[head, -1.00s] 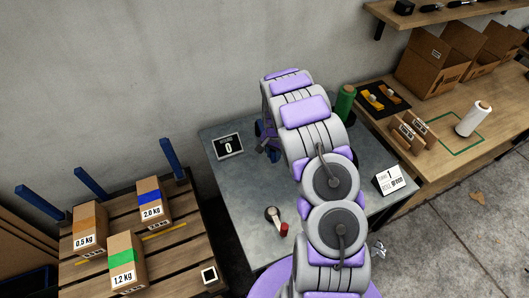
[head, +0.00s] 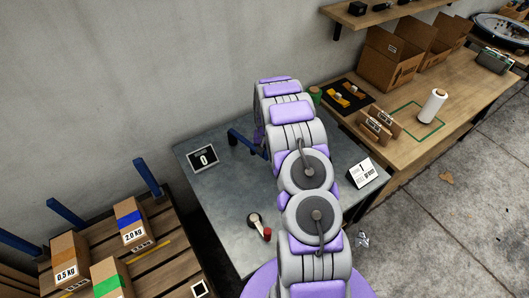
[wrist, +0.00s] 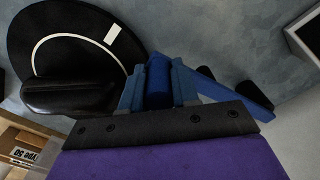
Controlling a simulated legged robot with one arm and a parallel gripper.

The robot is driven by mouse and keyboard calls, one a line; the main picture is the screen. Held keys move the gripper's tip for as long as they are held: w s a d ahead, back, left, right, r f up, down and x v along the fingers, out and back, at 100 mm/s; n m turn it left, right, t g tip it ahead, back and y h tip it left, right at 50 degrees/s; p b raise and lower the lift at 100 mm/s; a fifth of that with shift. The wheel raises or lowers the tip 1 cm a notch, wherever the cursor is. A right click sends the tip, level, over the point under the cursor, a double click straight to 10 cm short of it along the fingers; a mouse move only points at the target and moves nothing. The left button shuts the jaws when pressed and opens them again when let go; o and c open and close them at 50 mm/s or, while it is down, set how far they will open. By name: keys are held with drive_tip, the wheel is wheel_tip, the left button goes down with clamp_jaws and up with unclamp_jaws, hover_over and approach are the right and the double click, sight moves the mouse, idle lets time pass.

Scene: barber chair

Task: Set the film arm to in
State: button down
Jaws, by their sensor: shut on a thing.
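The blue film arm (head: 243,141) sticks out to the left from behind my arm, above the grey table, in the head view. In the wrist view its blue bar (wrist: 232,92) runs right and down from the jaws. My gripper (wrist: 158,88) is shut on an upright blue post (wrist: 158,70), which seems to be the film arm's handle. In the head view the jaws are hidden behind my arm links.
A pallet with weighted boxes (head: 131,222) is left; a wooden bench (head: 405,145) is right.

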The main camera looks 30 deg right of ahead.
drive_tip(key=shift+d, duration=0.15)
drive_tip(key=c, duration=1)
unclamp_jaws()
drive_tip(key=shift+d+r, duration=0.1)
drive_tip(key=shift+o, duration=0.8)
drive_tip(key=shift+d, duration=0.1)
drive_tip(key=shift+r, duration=0.15)
wheel_tip(320, 180, up, 17)
drive_tip(key=p, duration=0.2)
drive_tip(key=shift+w, duration=0.1)
